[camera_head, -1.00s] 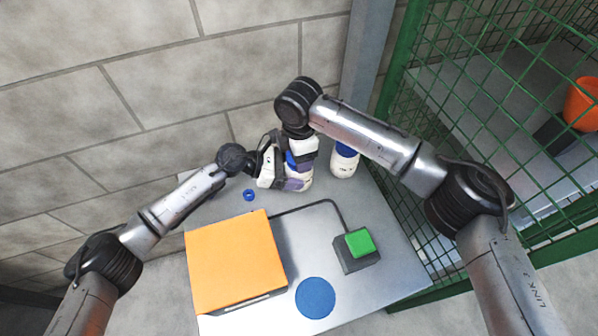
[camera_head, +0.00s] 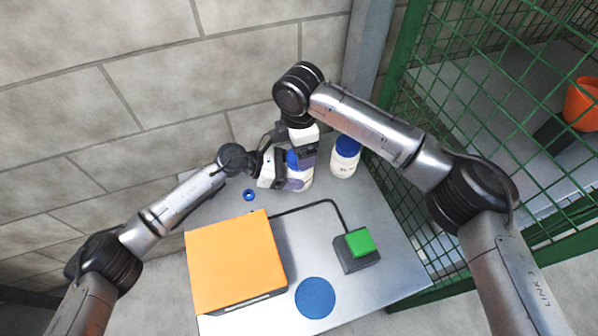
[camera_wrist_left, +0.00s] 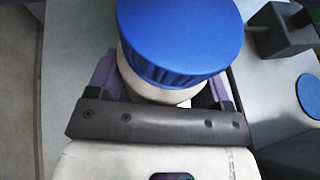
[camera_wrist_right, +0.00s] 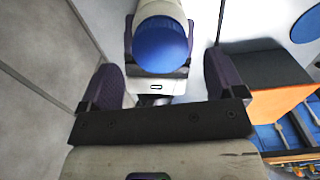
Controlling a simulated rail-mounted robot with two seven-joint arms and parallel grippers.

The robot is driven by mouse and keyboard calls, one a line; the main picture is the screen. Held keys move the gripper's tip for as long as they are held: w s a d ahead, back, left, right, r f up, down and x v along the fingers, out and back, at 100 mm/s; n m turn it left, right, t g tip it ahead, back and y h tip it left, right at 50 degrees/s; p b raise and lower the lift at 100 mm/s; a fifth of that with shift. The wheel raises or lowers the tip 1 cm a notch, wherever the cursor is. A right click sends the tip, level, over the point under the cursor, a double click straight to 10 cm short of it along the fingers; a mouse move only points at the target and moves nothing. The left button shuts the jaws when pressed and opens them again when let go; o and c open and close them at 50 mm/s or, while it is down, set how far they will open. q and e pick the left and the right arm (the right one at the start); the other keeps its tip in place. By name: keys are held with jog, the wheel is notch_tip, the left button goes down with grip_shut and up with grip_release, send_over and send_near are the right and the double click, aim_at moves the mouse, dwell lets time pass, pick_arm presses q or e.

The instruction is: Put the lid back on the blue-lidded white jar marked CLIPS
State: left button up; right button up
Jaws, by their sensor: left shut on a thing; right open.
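A white jar (camera_head: 305,182) with a blue lid (camera_head: 293,158) stands at the back of the grey table, partly hidden by my grippers. My left gripper (camera_head: 287,181) is shut around its body from the left. In the left wrist view the lid (camera_wrist_left: 180,40) sits on top of the jar (camera_wrist_left: 150,88). The lid (camera_wrist_right: 160,45) also shows in the right wrist view. My right gripper (camera_wrist_right: 165,85) is open, fingers apart, above and clear of the lid. I cannot read any marking on the held jar.
A second blue-lidded white jar (camera_head: 345,163) stands just right; its marking is unreadable. A small blue ring (camera_head: 249,195), orange-topped box (camera_head: 235,262), green button on a grey block (camera_head: 359,243) and blue disc (camera_head: 315,297) lie nearer. Green mesh (camera_head: 480,130) borders the right.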

jog(key=shift+r, duration=0.7)
jog(key=shift+o, duration=0.4)
jog(key=shift+o, duration=0.7)
jog(key=shift+r, duration=0.1)
notch_tip(320, 180, up, 12)
pick_arm(q)
jog(key=o, duration=1.7)
jog(key=shift+o, duration=0.2)
